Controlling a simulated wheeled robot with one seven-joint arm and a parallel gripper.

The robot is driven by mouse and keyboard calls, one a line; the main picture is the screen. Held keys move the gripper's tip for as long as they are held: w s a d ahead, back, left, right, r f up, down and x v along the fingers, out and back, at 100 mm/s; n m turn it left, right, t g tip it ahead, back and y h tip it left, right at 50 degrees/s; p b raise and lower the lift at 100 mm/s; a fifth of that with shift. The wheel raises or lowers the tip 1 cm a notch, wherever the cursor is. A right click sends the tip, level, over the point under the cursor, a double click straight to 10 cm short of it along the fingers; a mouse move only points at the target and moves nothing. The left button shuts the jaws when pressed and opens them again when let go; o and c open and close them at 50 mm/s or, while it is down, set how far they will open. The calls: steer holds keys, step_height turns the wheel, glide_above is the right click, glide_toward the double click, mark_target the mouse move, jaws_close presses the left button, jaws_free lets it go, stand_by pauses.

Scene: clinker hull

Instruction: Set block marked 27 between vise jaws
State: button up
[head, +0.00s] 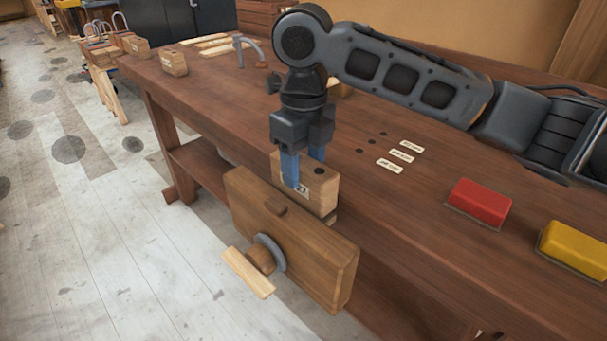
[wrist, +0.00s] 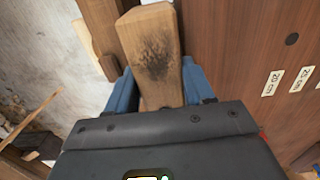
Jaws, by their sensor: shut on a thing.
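My gripper (head: 304,170) is shut on a wooden block (head: 318,194), one blue finger on each side. The block's printed mark is partly covered by a finger, so I cannot read it fully. In the wrist view the block (wrist: 150,55) shows a dark smudge and sits between the blue fingers. The vise (head: 295,240) is at the bench's front edge, with a wide wooden front jaw and a handle. The block is just behind the front jaw, at the bench edge.
The bench top (head: 235,95) carries a red block (head: 480,203) and a yellow block (head: 575,248) at right. Small white labels (head: 402,155) and dark holes lie behind the vise. Other wooden blocks (head: 173,62) and a clamp (head: 252,48) stand farther off.

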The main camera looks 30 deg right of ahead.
steer(key=shift+f, duration=1.2)
steer(key=shift+f, duration=0.25)
steer(key=o, duration=1.3)
steer(key=shift+o, duration=0.5)
steer(key=shift+d+f, duration=0.1)
steer(key=shift+d, duration=0.05)
steer(key=shift+d+r, duration=0.1)
steer(key=shift+r, duration=0.55)
steer(key=r, duration=1.1)
steer(key=shift+a+r, duration=0.2)
steer(key=shift+a, duration=0.05)
